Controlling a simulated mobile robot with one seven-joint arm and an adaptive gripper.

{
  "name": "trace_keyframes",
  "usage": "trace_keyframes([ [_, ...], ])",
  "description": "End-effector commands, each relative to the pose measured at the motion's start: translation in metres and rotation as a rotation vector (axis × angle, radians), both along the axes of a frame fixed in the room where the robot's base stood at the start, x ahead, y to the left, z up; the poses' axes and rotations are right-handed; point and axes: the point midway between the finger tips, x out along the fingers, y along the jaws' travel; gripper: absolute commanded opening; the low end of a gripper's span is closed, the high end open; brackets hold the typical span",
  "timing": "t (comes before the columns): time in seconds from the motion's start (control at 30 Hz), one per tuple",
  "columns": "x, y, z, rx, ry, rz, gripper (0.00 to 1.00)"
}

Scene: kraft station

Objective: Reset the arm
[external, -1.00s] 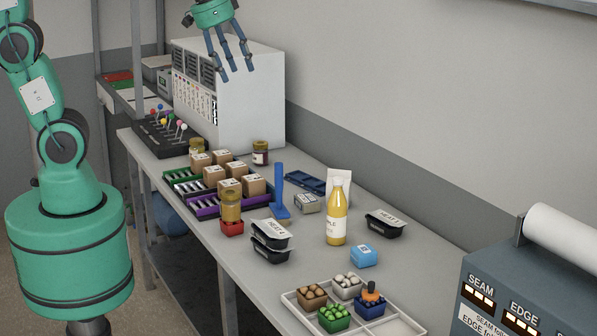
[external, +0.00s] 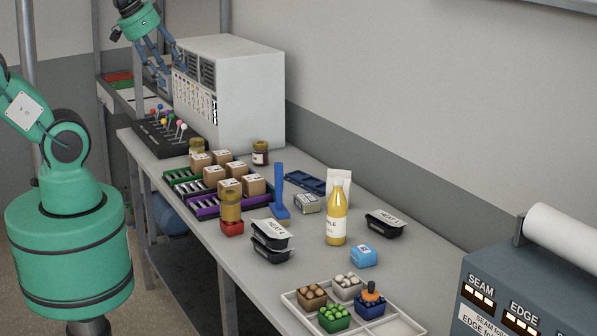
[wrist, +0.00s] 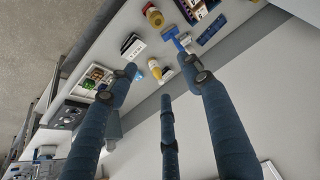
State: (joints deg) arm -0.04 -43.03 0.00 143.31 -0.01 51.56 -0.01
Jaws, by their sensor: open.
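My green arm ends in my gripper (external: 166,64), which has long blue fingers. It is at the top left of the external view, in the air in front of the white cabinet (external: 245,95). The fingers are spread apart and nothing is between them. In the wrist view the blue fingers of my gripper (wrist: 165,85) reach over the scene, spread and empty, with the table far below. The fingertips appear clear of the table's objects.
The table holds cardboard boxes on rollers (external: 229,190), black containers (external: 270,250), a yellow bottle (external: 336,222), a blue block (external: 363,256) and a divided tray (external: 392,328). A rack of colored knobs (external: 165,132) stands left of the cabinet. A sealing machine (external: 520,275) is at right.

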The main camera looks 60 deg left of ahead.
Motion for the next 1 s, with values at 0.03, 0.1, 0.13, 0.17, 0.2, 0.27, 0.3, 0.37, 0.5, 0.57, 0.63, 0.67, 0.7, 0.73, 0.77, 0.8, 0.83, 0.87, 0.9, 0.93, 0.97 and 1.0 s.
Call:
trace_keyframes([
  [0.03, 0.000, 0.000, 0.000, 0.000, 0.000, 0.000, 0.50],
  [0.1, 0.000, 0.000, 0.000, 0.000, 0.000, 0.000, 0.50],
  [0.13, 0.000, 0.000, 0.000, 0.000, 0.000, 0.000, 0.50],
  [0.17, 0.000, 0.000, 0.000, 0.000, 0.000, -0.001, 0.50],
  [0.2, 0.000, 0.000, 0.000, 0.000, 0.000, -0.001, 0.50],
  [0.27, 0.000, 0.000, -0.001, 0.000, 0.000, -0.001, 0.50],
  [0.3, 0.000, 0.000, -0.003, 0.000, 0.000, -0.001, 0.50],
  [0.37, 0.000, 0.000, -0.006, 0.000, 0.000, -0.001, 0.50],
  [0.5, 0.000, 0.000, -0.021, 0.000, 0.000, -0.001, 0.50],
  [0.57, 0.000, 0.000, -0.029, 0.000, 0.000, -0.001, 0.50],
  [0.63, 0.000, 0.000, -0.040, 0.000, 0.000, -0.001, 0.50],
  [0.67, 0.000, 0.000, -0.045, 0.000, 0.000, -0.001, 0.50],
  [0.7, 0.000, 0.000, -0.052, 0.000, 0.000, -0.001, 0.50],
  [0.73, 0.000, 0.000, -0.057, 0.000, 0.000, -0.001, 0.50],
  [0.77, 0.000, 0.000, -0.062, 0.000, 0.000, -0.001, 0.50],
  [0.8, 0.000, 0.000, -0.068, 0.000, 0.000, -0.001, 0.50],
  [0.83, 0.000, 0.000, -0.072, 0.000, 0.000, -0.001, 0.50],
  [0.87, 0.000, 0.000, -0.077, 0.000, 0.000, -0.001, 0.50],
  [0.9, 0.000, 0.000, -0.082, 0.000, 0.000, -0.001, 0.50],
  [0.93, 0.000, 0.000, -0.085, 0.000, 0.000, -0.001, 0.50],
  [0.97, 0.000, 0.000, -0.088, 0.000, 0.000, -0.001, 0.50],
  [1.0, 0.000, 0.000, -0.091, 0.000, 0.000, -0.001, 0.50],
])
